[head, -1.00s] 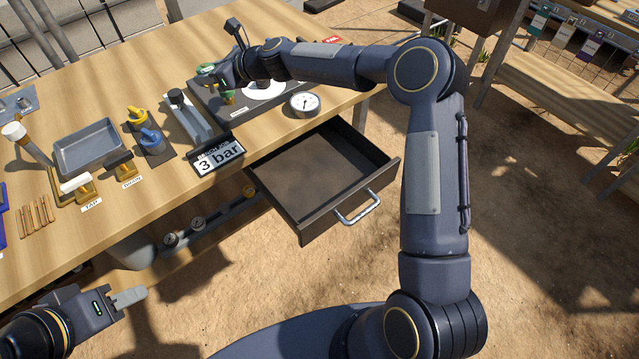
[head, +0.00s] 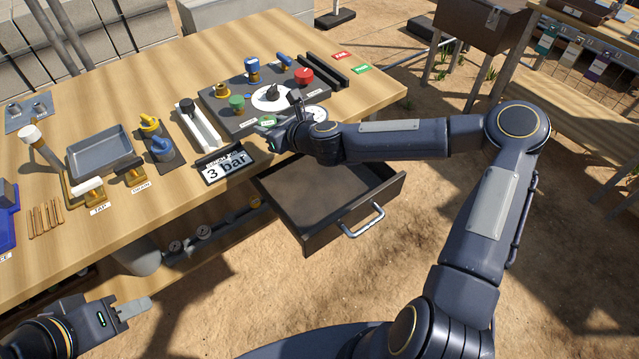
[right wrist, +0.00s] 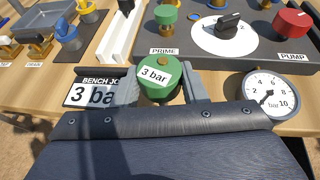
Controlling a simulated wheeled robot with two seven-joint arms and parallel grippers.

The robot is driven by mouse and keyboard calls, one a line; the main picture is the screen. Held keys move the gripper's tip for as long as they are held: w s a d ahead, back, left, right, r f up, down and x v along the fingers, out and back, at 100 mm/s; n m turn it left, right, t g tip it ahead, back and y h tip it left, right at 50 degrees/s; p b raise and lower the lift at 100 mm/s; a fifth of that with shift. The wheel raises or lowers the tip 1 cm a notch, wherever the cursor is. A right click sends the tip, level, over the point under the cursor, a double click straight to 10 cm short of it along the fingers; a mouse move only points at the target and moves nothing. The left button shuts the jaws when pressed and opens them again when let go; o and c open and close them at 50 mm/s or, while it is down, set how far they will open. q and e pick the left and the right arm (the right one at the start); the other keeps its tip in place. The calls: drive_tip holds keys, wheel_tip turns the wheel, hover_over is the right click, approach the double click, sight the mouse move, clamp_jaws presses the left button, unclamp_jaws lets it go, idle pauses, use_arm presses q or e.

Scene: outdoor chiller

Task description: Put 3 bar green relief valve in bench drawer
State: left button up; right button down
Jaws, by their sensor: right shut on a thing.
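The green relief valve, labelled 3 bar, shows in the right wrist view (right wrist: 163,90) between the two fingers of my right gripper (right wrist: 160,90). In the head view the valve (head: 267,121) is a small green shape at the tip of my right gripper (head: 273,126), near the front edge of the bench. My right gripper is shut on it. The bench drawer (head: 388,197) is pulled open, below and right of the gripper, and its visible floor looks empty. My left gripper (head: 132,309) is low at the left, away from the bench top; its finger gap is not clear.
A "3 bar" job sign (head: 226,165) stands at the bench edge, left of the drawer. A pressure gauge (right wrist: 270,95) is right of the valve. Behind is a dark panel with a green prime knob (head: 237,103), a white dial (head: 262,100) and a red pump knob (head: 304,76).

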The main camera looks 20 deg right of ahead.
drive_tip(key=s+d+f+m+t+h, duration=0.1)
drive_tip(key=s+d+f+m+h, duration=0.3)
drive_tip(key=s+d+f, duration=0.4)
drive_tip(key=s+d+h, duration=0.1)
drive_tip(key=s+d, duration=0.1)
drive_tip(key=s, duration=0.2)
drive_tip(key=shift+s+f+m+h, duration=0.15)
drive_tip(key=shift+s+m+h, duration=0.05)
drive_tip(key=shift+m+h, duration=0.2)
drive_tip(key=shift+d, duration=0.2)
